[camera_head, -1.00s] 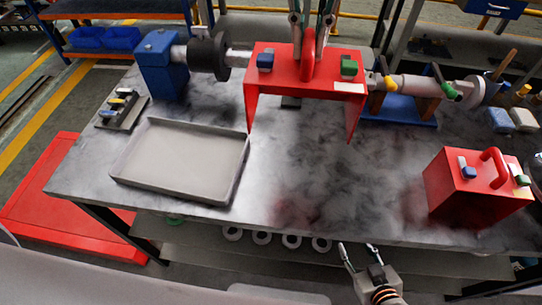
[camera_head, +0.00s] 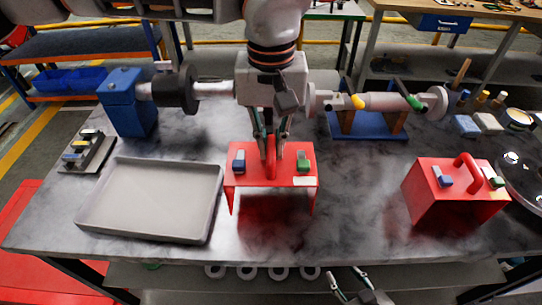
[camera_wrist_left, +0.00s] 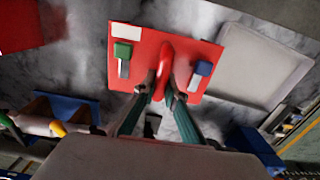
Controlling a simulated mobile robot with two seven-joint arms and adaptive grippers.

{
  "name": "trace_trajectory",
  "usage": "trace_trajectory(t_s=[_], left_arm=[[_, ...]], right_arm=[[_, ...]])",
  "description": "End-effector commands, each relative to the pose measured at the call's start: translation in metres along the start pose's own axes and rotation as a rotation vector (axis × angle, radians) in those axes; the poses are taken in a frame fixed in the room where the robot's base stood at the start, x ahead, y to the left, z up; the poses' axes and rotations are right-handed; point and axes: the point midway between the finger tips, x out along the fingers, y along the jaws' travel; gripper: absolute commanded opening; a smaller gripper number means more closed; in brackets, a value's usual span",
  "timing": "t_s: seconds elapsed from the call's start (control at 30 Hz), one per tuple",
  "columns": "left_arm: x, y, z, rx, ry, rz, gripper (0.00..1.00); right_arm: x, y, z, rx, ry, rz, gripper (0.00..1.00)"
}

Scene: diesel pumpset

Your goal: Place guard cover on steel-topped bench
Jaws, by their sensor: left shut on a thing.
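The red guard cover (camera_head: 246,180) has a loop handle, a blue clip, a green clip and a white label on top. It is upright over the middle of the steel-topped bench (camera_head: 345,215), in front of the shaft. I cannot tell whether its lower edges touch the bench. My left gripper (camera_head: 269,146) comes down from above, shut on the handle. The left wrist view also shows the cover (camera_wrist_left: 187,45), with the fingers (camera_wrist_left: 163,92) on either side of the handle. My right gripper (camera_head: 345,273) is open and empty at the bench's front edge.
A grey tray (camera_head: 150,205) lies left of the cover. A similar red cover (camera_head: 450,205) stands at the right. Behind are a blue pump unit (camera_head: 125,105), a dark coupling (camera_head: 175,90) and a shaft on a blue stand (camera_head: 365,125). Bench between the covers is clear.

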Motion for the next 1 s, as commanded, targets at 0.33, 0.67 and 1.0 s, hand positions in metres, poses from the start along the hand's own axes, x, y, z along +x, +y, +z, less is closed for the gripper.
trace_trajectory(t_s=[0.33, 0.67, 1.0], left_arm=[[0.035, 0.000, 0.000, 0.000, 0.001, 0.002, 0.00], [0.038, 0.000, 0.000, 0.000, 0.000, 0.001, 0.00], [0.039, 0.000, 0.000, 0.000, -0.001, -0.001, 0.28]], right_arm=[[0.002, 0.001, 0.002, -0.003, 0.000, 0.001, 0.40], [0.002, 0.001, 0.002, -0.003, 0.000, 0.002, 0.40], [0.002, 0.001, 0.001, -0.003, 0.001, 0.002, 0.40]])
